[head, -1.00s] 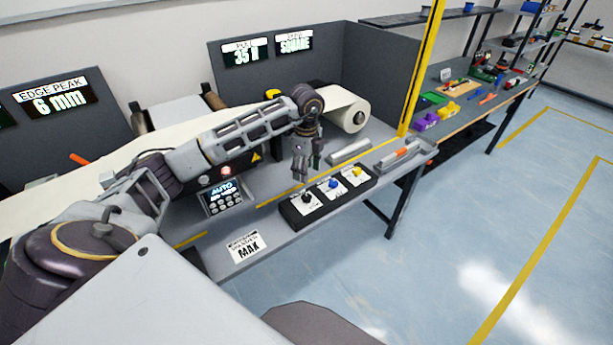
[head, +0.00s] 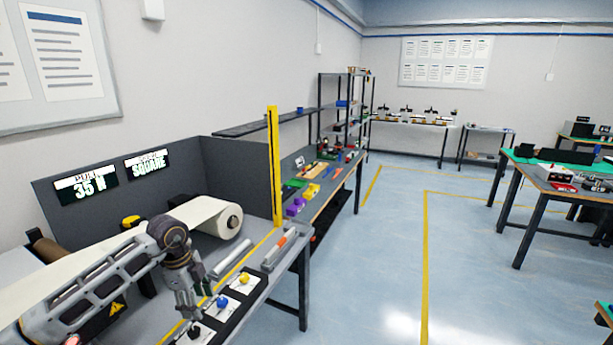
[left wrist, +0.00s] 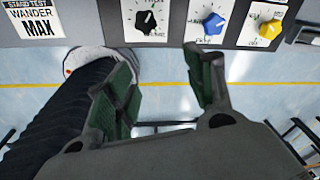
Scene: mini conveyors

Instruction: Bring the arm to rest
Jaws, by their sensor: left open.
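My left gripper (head: 190,310) is above the front of the conveyor bench, near the knob panel (head: 238,309). In the left wrist view its green-lined fingers (left wrist: 160,68) are apart with nothing between them. The panel carries a black knob (left wrist: 146,20), a blue knob (left wrist: 213,22) and a yellow knob (left wrist: 270,29), which lie beyond the fingertips. My left arm (head: 95,285) reaches across the bench from the left, bent down at the wrist. My right gripper is not in view.
A white web roll (head: 212,218) and a grey screen (head: 110,185) stand behind the arm. A yellow post (head: 275,165) rises at the bench's right end. A tool bench (head: 325,185) lies beyond. Blue floor to the right is open. A dark trouser-like leg (left wrist: 60,115) shows beside the gripper.

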